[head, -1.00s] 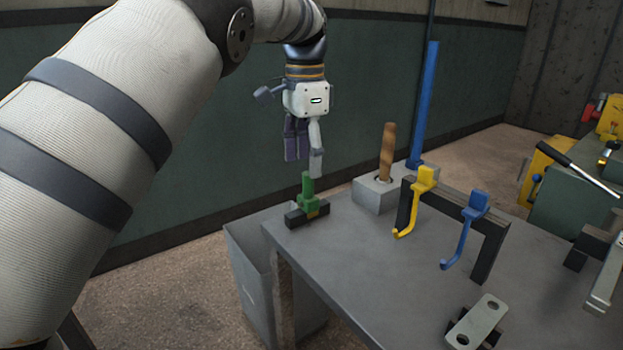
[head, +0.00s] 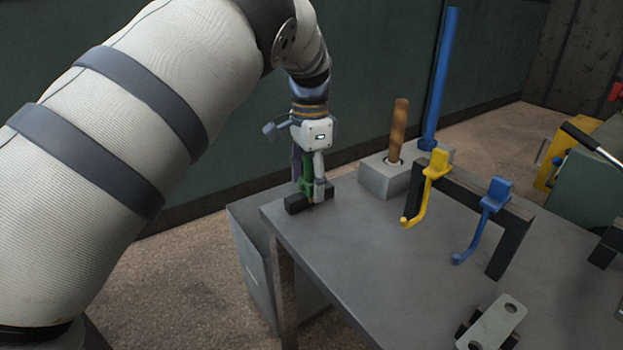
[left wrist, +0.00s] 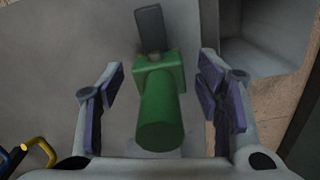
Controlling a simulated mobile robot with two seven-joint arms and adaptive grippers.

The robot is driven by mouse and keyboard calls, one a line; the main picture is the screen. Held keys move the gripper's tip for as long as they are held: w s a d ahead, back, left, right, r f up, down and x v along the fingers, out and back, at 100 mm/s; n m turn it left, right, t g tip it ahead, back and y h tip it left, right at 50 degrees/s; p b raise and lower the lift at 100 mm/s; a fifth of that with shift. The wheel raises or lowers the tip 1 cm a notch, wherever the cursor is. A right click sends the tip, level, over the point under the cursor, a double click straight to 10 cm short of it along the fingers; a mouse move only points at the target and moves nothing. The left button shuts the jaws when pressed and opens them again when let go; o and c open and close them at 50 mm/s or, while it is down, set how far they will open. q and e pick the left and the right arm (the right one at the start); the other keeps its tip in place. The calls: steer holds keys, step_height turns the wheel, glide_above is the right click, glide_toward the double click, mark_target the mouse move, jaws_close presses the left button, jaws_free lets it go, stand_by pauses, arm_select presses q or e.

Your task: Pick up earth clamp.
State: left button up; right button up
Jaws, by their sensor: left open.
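The earth clamp is the green upright piece (head: 306,172) on a dark block (head: 296,205) at the table's far left corner. In the left wrist view the green clamp (left wrist: 161,105) stands between the two fingers, with a gap on each side. My left gripper (head: 309,190) points down over it, open, its fingers on either side of the green part. It also shows in the left wrist view (left wrist: 165,105). My right gripper is in neither view now.
On the grey table (head: 350,260) stand a grey block with a wooden handle (head: 397,130), a blue post (head: 440,80), and a dark rack with a yellow hook (head: 430,185) and a blue hook (head: 482,220). A metal plate (head: 497,325) lies near the front. A grey bin (head: 250,265) is beside the table.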

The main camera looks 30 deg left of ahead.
arm_select(q)
steer(key=shift+r, duration=0.15)
steer(key=c, duration=1.1)
